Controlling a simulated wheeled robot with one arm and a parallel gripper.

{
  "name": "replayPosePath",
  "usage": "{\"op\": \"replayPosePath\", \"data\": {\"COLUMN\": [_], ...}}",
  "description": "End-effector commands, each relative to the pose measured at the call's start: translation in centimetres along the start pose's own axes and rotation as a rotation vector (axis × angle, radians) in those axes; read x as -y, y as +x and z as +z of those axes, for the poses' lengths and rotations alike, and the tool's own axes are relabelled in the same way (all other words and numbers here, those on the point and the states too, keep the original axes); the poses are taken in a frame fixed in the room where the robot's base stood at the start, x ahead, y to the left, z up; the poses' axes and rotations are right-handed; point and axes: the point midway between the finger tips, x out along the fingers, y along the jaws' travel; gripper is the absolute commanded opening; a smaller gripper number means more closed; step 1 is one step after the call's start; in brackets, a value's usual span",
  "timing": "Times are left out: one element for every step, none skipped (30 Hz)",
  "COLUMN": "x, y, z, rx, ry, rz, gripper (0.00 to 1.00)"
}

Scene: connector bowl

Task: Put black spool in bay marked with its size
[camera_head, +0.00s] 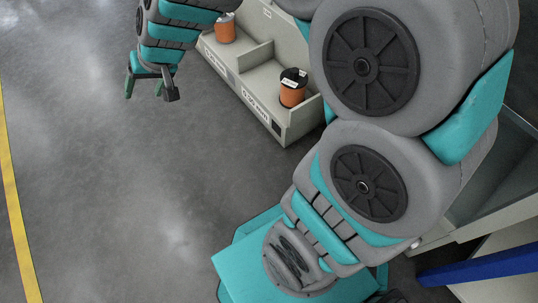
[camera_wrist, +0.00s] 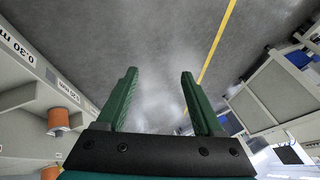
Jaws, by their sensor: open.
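My gripper (camera_head: 150,91) is open and empty, hanging over bare floor left of the bay unit in the head view. Its green fingers (camera_wrist: 160,92) stand apart in the wrist view with nothing between them. A spool with a black top and white label (camera_head: 293,79) sits above an orange body in the right-hand bay; I cannot tell if these are one piece. The bay unit (camera_head: 257,54) is pale, with a low divider and size labels on its front. A "0.30 m…" label (camera_wrist: 17,48) and a smaller, less clear one (camera_wrist: 68,91) show in the wrist view.
Another orange spool (camera_head: 225,30) stands in the bay left of the divider. An orange spool (camera_wrist: 58,119) also shows at left in the wrist view. Pale cabinets (camera_wrist: 275,95) stand at right there. The grey floor (camera_head: 110,190) is clear, with a yellow line (camera_head: 17,215).

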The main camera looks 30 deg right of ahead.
Motion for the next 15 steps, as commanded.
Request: {"op": "replayPosePath", "data": {"x": [-0.8, -1.4, -2.4, -3.2, -4.1, -5.4, -6.4, -7.3, -8.5, -9.4, -10.2, -11.2, -11.8, -12.3, -12.9], "y": [-1.6, -2.5, -3.7, -4.5, -5.5, -6.8, -7.8, -8.8, -10.1, -11.0, -11.8, -12.9, -13.6, -14.2, -14.9], "z": [2.5, 4.2, 6.5, 8.2, 10.0, 12.2, 13.8, 15.3, 17.1, 18.5, 19.7, 21.2, 22.1, 22.9, 23.8], "rx": [0.050, 0.091, 0.141, 0.181, 0.223, 0.271, 0.309, 0.342, 0.384, 0.417, 0.445, 0.478, 0.501, 0.519, 0.541], "ry": [-0.032, -0.049, -0.069, -0.081, -0.091, -0.102, -0.107, -0.111, -0.113, -0.112, -0.108, -0.104, -0.101, -0.098, -0.093], "rz": [0.027, 0.046, 0.075, 0.100, 0.126, 0.164, 0.193, 0.221, 0.258, 0.286, 0.311, 0.342, 0.364, 0.381, 0.402], "gripper": [0.69, 0.69, 0.69, 0.69, 0.69, 0.69, 0.69, 0.69, 0.69, 0.69, 0.69, 0.69, 0.69, 0.69, 0.69]}}
